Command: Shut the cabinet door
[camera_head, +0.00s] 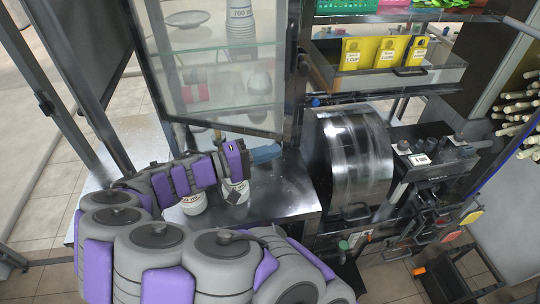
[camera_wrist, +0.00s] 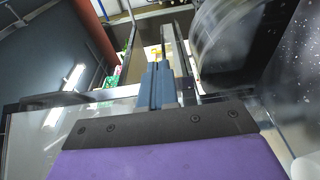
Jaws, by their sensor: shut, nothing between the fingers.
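The cabinet door (camera_head: 215,72) is a glass pane in a metal frame at the top centre-left of the head view. Shelves with cups show through the glass. Its lower edge slopes down to the right, above the metal counter; how wide it stands open is hard to tell. My gripper (camera_head: 266,153) is just below the lower right part of the door, over the counter, with its blue fingers together and empty. The closed fingers also show in the wrist view (camera_wrist: 160,86). I cannot tell whether they touch the door.
Two white cups, one (camera_head: 236,190) under my arm and another (camera_head: 192,202) to its left, stand on the counter (camera_head: 285,190). The shiny press drum (camera_head: 352,155) is right of my gripper. Above it is an open drawer (camera_head: 440,76) with yellow packets (camera_head: 390,50).

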